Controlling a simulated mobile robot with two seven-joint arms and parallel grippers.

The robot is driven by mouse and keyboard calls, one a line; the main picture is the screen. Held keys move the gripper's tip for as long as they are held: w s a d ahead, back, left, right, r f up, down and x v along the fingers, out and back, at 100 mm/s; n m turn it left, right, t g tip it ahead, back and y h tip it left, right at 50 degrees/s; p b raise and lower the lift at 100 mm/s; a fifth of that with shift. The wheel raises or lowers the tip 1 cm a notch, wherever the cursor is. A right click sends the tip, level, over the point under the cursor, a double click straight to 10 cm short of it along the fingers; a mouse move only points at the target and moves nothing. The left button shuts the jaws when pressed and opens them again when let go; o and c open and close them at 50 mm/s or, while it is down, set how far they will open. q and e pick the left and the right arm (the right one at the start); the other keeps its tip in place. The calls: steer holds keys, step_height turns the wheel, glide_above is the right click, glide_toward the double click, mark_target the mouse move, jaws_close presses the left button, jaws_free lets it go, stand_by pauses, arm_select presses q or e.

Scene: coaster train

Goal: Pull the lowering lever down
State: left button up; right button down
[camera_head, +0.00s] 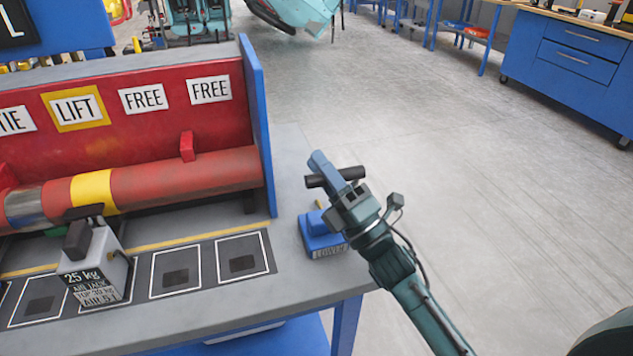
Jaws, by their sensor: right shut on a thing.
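The lowering lever shows as a black cross handle (349,173) above a blue base (322,238) labelled "LOWER" at the right end of the bench. My right gripper (328,172) comes in from the lower right and is shut on the lever's handle. The handle sticks out on both sides of the fingers. The lever's shaft is mostly hidden behind the gripper; a small yellow part shows just above the base. My left gripper is not in view.
The grey bench (210,310) carries a red panel with "LIFT" and "FREE" signs, a red roller (215,170) and a 25 kg air jack block (95,262). A blue end plate (257,125) stands left of the lever. Open floor lies to the right.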

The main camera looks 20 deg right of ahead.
steer(key=s+y+b, duration=0.1)
steer(key=s+n+y+b, duration=0.1)
steer(key=b, duration=0.1)
steer(key=shift+f+n+t, duration=0.25)
steer(key=shift+n+t, duration=0.05)
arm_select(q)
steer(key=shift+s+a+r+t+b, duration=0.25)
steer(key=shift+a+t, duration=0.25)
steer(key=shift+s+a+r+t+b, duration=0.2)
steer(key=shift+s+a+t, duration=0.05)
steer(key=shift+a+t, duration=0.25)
arm_select(e)
steer(key=shift+s+r+n+y, duration=0.2)
steer(key=shift+s+n+y, duration=0.2)
steer(key=shift+y, duration=0.1)
steer(key=c, duration=1.3)
jaws_free()
steer(key=shift+s, duration=0.1)
steer(key=shift+o, duration=0.2)
steer(key=shift+f, duration=0.1)
